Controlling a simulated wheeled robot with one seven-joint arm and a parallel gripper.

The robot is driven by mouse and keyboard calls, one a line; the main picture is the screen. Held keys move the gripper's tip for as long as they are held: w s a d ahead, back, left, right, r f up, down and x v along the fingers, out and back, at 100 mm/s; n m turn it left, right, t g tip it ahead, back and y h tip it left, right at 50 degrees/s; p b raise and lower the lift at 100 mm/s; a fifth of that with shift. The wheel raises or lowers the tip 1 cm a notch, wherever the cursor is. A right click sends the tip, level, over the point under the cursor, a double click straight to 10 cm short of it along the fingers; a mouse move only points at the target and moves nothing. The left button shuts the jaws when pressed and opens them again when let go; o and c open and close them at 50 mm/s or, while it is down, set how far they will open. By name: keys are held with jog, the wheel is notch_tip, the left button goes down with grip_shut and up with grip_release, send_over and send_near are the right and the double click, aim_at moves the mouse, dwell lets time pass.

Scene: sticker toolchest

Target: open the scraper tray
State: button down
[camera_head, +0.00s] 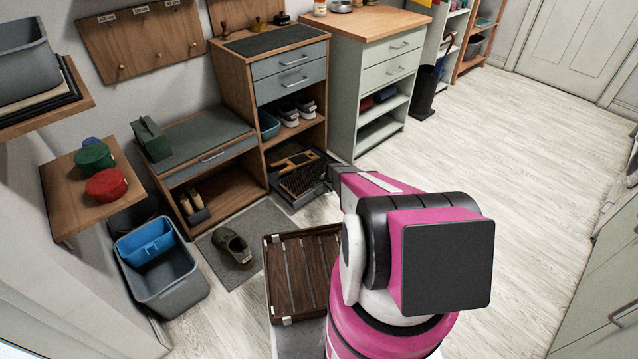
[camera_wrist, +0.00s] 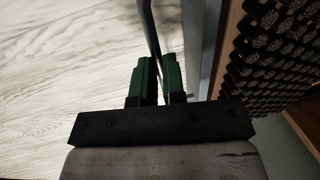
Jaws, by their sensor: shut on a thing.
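The scraper tray (camera_head: 313,197) is a dark, low tray at floor level under the wooden shoe cabinet, with a brown-backed brush (camera_head: 298,180) in it. It sticks out a little past the cabinet front. In the wrist view its grey-blue front (camera_wrist: 193,45) runs beside a thin dark handle bar (camera_wrist: 150,28). My gripper (camera_wrist: 157,77), with green fingers, is shut on that bar. Dense dark bristles (camera_wrist: 275,50) lie just right of the front. In the head view my arm hides the fingertips at the tray's right end.
A grey mat (camera_head: 262,222) with a shoe (camera_head: 232,247) lies left of the tray. A pale green cabinet (camera_head: 342,100) stands behind. The floor to the right is clear.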

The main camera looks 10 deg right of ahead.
jog(key=s+d, duration=0.3)
jog(key=s, duration=0.2)
jog(key=shift+s, duration=0.25)
jog(key=shift+d, duration=0.1)
jog(key=c, duration=1.2)
grip_release()
jog(key=shift+r, duration=0.1)
notch_tip(320, 180, up, 10)
jog(key=s, duration=0.1)
jog(key=shift+s+d+r, duration=0.25)
jog(key=shift+s+d, duration=0.05)
jog(key=shift+d, duration=0.15)
